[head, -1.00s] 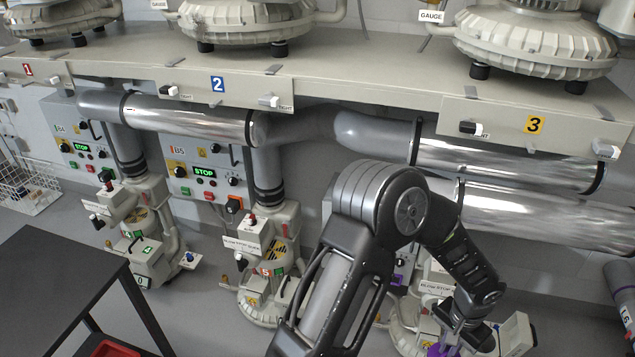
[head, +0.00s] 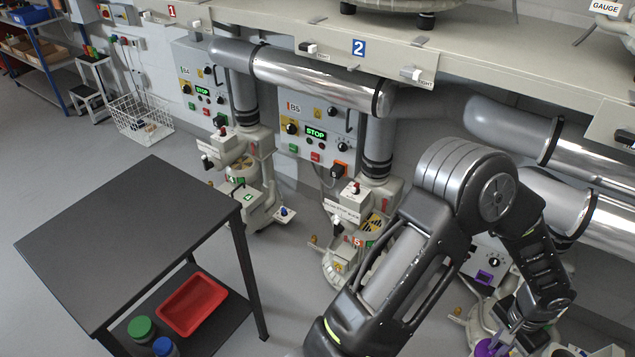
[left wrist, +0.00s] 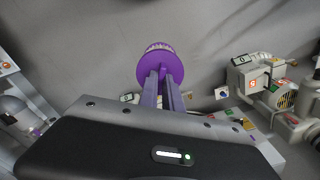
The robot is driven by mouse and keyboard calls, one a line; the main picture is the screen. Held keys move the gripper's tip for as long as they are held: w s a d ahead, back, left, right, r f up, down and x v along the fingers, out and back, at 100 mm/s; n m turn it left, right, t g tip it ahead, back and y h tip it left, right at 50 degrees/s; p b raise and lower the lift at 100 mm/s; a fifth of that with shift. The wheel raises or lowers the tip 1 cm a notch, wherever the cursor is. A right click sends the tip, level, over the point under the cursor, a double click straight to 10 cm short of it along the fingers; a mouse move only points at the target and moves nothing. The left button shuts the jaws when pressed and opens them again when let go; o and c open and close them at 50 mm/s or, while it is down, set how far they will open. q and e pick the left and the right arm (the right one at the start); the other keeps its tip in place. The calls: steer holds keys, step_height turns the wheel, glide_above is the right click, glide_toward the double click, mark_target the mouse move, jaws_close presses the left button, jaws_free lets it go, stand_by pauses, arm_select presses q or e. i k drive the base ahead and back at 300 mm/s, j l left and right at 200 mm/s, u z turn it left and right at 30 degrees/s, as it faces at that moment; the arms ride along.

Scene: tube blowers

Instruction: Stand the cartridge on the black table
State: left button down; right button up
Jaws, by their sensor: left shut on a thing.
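The black table (head: 125,235) stands at the left in the head view, its top bare. My left gripper (head: 503,338) is at the lower right of the head view, well to the right of the table. It is shut on the purple cartridge (head: 484,349), which is partly cut off by the bottom edge there. In the left wrist view the cartridge (left wrist: 157,66) shows as a round purple disc with a ribbed end, at the tips of the closed purple fingers (left wrist: 163,88). My right gripper is in neither view.
A red tray (head: 193,303), a green-capped jar (head: 141,329) and a blue-capped jar (head: 165,347) are on the table's lower shelf. Blower machines and pipes (head: 320,78) line the wall behind. A wire basket (head: 140,120) stands on the floor farther back. Grey floor lies between table and machines.

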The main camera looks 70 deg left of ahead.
mark_target(120, 218)
steer(key=u, duration=1.95)
